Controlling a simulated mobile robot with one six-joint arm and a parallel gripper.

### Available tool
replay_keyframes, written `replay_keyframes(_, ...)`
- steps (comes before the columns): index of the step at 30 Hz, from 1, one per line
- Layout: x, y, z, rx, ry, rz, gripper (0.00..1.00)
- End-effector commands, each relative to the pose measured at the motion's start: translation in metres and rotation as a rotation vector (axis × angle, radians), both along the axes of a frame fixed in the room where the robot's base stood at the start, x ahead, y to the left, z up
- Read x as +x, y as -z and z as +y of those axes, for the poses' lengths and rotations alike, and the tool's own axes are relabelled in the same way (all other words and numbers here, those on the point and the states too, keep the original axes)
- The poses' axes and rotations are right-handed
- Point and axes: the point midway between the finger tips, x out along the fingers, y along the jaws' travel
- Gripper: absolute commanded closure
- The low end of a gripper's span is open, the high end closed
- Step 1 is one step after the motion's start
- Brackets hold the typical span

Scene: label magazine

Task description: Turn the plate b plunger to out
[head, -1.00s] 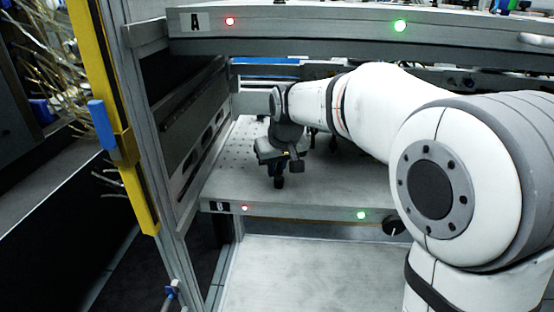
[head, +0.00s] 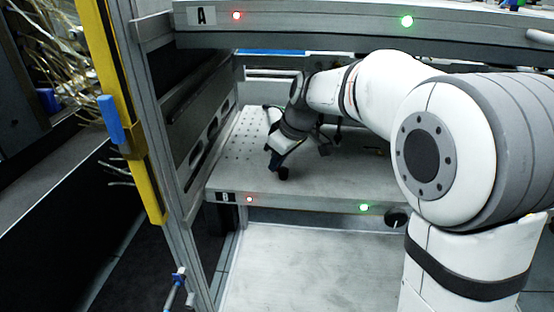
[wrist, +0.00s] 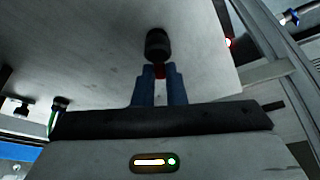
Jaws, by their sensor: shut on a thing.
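Plate B (head: 330,185) is the lower grey shelf, with a "B" label, a red light and a green light on its front edge. The plunger shows as a black knob (head: 283,173) near the plate's front left, and the same knob (wrist: 157,42) shows large in the wrist view. My gripper (head: 276,160) reaches it from above and behind, tilted. The plunger's lower part is hidden.
Plate A (head: 300,38) is close above my arm. The slotted side wall (head: 205,135) and the yellow upright (head: 130,150) stand at left. A dark round knob (head: 396,218) sits under plate B's front edge at right. Plate B's front middle is clear.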

Motion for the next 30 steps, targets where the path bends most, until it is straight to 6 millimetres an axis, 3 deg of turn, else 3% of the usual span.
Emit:
replay_keyframes(12, 0.0001, -0.0004, 0.0002, 0.000, -0.008, -0.002, 1.00)
replay_keyframes(13, 0.0001, -0.0004, 0.0002, -0.001, -0.009, -0.002, 0.87)
replay_keyframes(20, -0.0001, -0.0002, 0.0002, -0.001, -0.008, -0.001, 0.68)
replay_keyframes(30, -0.0009, -0.0064, -0.0015, 0.000, -0.007, -0.002, 0.67)
